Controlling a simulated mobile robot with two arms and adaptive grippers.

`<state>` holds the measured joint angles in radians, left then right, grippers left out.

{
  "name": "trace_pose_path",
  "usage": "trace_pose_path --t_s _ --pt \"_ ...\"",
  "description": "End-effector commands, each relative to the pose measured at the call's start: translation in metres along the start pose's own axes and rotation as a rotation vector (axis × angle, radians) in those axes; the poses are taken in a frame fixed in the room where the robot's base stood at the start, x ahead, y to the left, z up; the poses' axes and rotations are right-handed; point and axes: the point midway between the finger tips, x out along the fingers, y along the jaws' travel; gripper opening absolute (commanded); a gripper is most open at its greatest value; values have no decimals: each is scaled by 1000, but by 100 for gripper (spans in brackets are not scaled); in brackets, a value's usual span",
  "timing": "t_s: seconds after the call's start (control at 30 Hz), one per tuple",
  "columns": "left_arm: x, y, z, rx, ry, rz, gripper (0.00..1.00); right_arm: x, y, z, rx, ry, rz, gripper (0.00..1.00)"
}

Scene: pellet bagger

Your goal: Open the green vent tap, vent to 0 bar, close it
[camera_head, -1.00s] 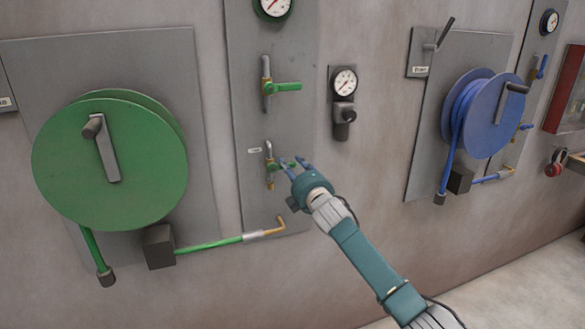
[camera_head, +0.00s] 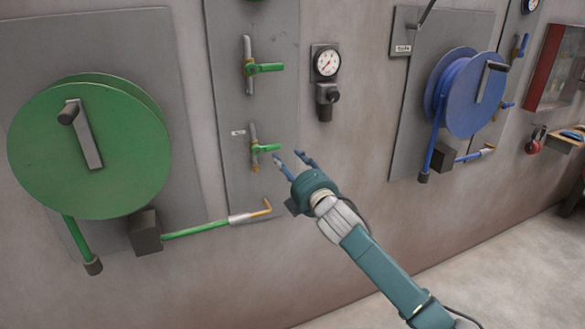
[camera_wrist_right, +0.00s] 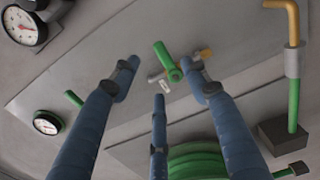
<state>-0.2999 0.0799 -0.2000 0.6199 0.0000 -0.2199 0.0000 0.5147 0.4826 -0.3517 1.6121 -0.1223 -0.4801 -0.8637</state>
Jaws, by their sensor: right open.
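The green vent tap (camera_head: 266,148) is the small lower valve on the narrow grey panel, with a label beside it. Its handle sticks out to the right, roughly level. It also shows in the wrist view (camera_wrist_right: 166,62), between and beyond my fingertips. My right gripper (camera_head: 293,158) is open and empty, just right of the tap and apart from it. Its spread fingers also show in the wrist view (camera_wrist_right: 163,88). The gauge above the panel's valves is out of the head view; a dial (camera_wrist_right: 46,123) shows small in the wrist view, its reading unclear. My left gripper is not in view.
A green hose reel (camera_head: 90,150) stands left, a blue one (camera_head: 475,92) right. The wall below is mostly clear.

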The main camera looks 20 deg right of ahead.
Motion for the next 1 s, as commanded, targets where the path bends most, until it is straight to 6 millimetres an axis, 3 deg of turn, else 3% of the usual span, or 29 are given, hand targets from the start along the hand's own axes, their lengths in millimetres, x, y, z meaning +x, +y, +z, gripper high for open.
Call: trace_pose_path --t_s 0.2,0.77,0.87,0.97,1.0 --pt "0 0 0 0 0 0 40 -22 -1 0 0 0 -2 46" --pt "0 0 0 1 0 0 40 -24 -5 0 6 -1 -7 46" --pt "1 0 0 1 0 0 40 -23 -31 4 37 -10 -45 46" --pt "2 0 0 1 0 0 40 -25 -86 11 109 -31 -121 46" --pt "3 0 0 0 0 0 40 -28 -113 15 146 -44 -160 46"
